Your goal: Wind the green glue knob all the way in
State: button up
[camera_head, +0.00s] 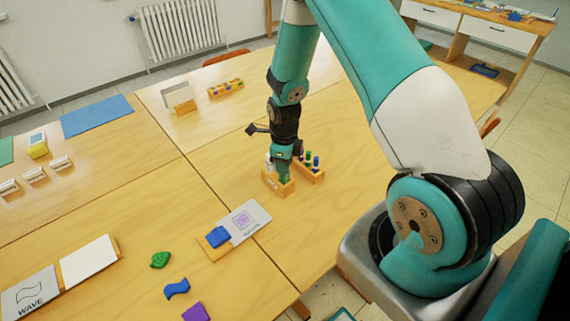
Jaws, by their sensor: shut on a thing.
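My gripper (284,167) points straight down over a small wooden holder (270,182) on the table, left of a coloured rack. It is shut on the green glue knob (284,177), of which only a small green part shows just below the fingers, at the holder. The fingers and arm hide most of it, so how far the knob is wound in cannot be told.
Beside the gripper on the right, a wooden rack (313,176) holds several coloured upright pieces. In front lie a card (252,216), a blue block (218,236), a green piece (160,260) and a blue wavy piece (177,288).

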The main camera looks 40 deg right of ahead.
jog(key=n, duration=0.9)
jog(key=shift+n, duration=0.3)
jog(key=o, duration=1.5)
jog(key=shift+c, duration=0.2)
jog(key=m, duration=1.1)
jog(key=shift+m+p, duration=0.3)
jog(key=shift+p, duration=0.05)
jog(key=shift+a, duration=0.4)
